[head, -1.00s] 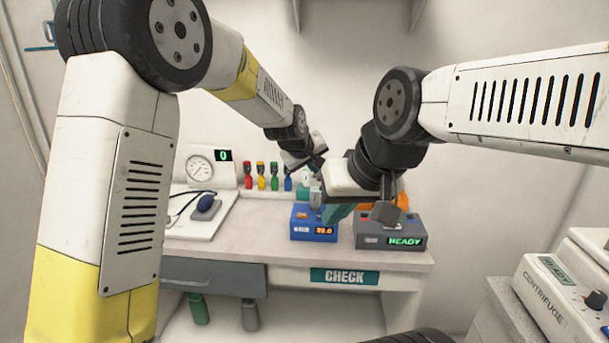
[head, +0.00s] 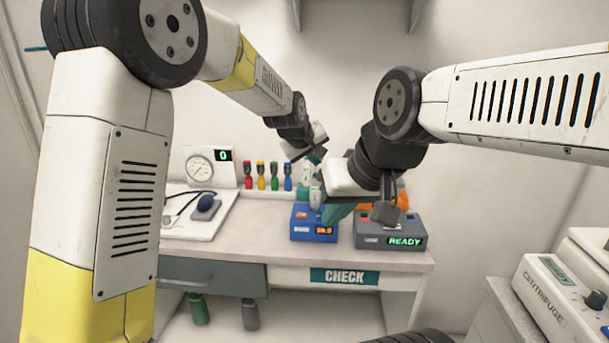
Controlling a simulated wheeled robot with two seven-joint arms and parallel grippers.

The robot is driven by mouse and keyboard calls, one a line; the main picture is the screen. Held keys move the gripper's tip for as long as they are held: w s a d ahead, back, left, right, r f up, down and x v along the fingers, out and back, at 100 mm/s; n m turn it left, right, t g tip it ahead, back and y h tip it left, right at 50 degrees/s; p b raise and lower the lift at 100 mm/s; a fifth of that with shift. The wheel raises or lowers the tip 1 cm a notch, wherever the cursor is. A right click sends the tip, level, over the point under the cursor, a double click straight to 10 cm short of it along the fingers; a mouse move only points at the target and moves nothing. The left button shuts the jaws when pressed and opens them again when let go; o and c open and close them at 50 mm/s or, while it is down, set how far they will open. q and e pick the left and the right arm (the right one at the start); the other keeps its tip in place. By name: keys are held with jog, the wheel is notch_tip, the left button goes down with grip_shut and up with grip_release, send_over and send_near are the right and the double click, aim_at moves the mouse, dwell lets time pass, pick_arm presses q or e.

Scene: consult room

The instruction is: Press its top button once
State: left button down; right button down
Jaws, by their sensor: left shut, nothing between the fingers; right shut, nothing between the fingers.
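The task does not name whose top button is meant. A blue box (head: 312,230) with a lit orange display stands on the counter. A small grey-white piece (head: 315,196) rises at its top, and a teal-and-white item (head: 307,177) shows just behind. My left gripper (head: 319,155) is shut and empty, above the blue box and apart from it. A grey box (head: 392,241) reading READY, with a red spot on top, stands to the right. My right gripper (head: 384,213) is shut and appears in front of the grey box, hiding part of its top. I cannot make out a top button clearly.
Several coloured bottles (head: 261,177) stand in a rack at the back. A gauge (head: 199,168) and a blood-pressure cuff (head: 206,208) are at the left. A centrifuge (head: 565,302) is at the lower right. The counter's front strip (head: 270,243) is clear.

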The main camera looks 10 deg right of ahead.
aim_at(314, 179)
pick_arm(q)
jog(key=shift+r, duration=2.05)
jog(key=shift+a, duration=0.1)
jog(key=s+a+r, duration=0.2)
jog(key=s+a, duration=0.1)
jog(key=a, duration=0.3)
jog(key=s+a+r, duration=0.2)
jog(key=s+a, duration=0.1)
jog(key=a, duration=0.4)
jog(key=s+a+f+m+y, duration=0.1)
jog(key=s+a+f, duration=0.1)
jog(key=s+a, duration=0.7)
jog(key=s+a+f+m+g+y, duration=0.1)
jog(key=s+a+f+y, duration=0.1)
jog(key=s+a, duration=0.8)
jog(key=s+f, duration=0.1)
jog(key=s, duration=0.6)
jog(key=shift+s+a+m, duration=0.15)
jog(key=shift+a+m, duration=0.05)
jog(key=shift+m, duration=0.2)
